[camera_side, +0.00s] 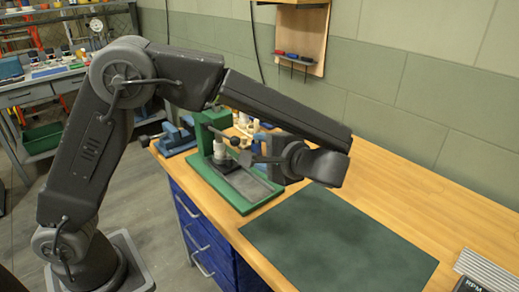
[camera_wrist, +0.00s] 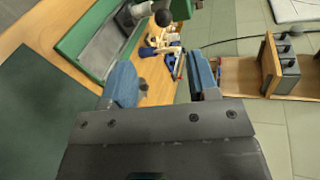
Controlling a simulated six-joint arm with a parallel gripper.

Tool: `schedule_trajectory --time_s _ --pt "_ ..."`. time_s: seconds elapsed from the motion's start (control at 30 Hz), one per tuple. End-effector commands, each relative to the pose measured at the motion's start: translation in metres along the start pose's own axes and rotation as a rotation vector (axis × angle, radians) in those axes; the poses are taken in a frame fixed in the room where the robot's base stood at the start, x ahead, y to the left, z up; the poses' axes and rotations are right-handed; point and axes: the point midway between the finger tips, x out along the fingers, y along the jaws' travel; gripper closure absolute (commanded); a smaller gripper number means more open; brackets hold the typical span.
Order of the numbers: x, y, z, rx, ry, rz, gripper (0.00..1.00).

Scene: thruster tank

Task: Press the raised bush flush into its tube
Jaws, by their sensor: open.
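A dark lever with a ball knob (camera_wrist: 162,17) reaches out from the press. A small pale cylinder (camera_side: 219,150) stands under the press head; I cannot tell bush from tube in it. My gripper (camera_side: 262,158) is to the right of the press head, close to the lever. In the wrist view its two blue-padded fingers (camera_wrist: 164,82) are apart with nothing between them.
A dark green mat (camera_side: 340,242) lies flat right of the press. A grey ribbed box (camera_side: 485,270) sits at the bottom right.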

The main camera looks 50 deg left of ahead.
Motion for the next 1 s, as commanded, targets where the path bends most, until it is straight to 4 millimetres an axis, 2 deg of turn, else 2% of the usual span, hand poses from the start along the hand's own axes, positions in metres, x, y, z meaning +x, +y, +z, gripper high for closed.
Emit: schedule_trajectory --time_s 0.13,0.27,0.37,0.47,0.6,0.7,0.83,0.9,1.0 --pt "0.0 0.0 0.0 0.0 0.0 0.0 0.46" --pt "0.005 -0.004 0.0 -0.044 -0.026 0.039 0.58" --pt "0.021 -0.018 0.0 -0.204 -0.119 0.167 0.68" --pt "0.042 -0.043 0.001 -0.481 -0.281 0.366 0.77" --pt "0.066 -0.091 0.003 -0.927 -0.542 0.637 0.91" --pt "0.077 -0.127 0.005 -1.195 -0.706 0.783 1.0" --pt "0.085 -0.162 0.01 -1.425 -0.851 0.906 1.0" --pt "0.086 -0.172 0.011 -1.488 -0.896 0.941 1.0" --pt "0.088 -0.174 0.011 -1.522 -0.921 0.961 1.0"
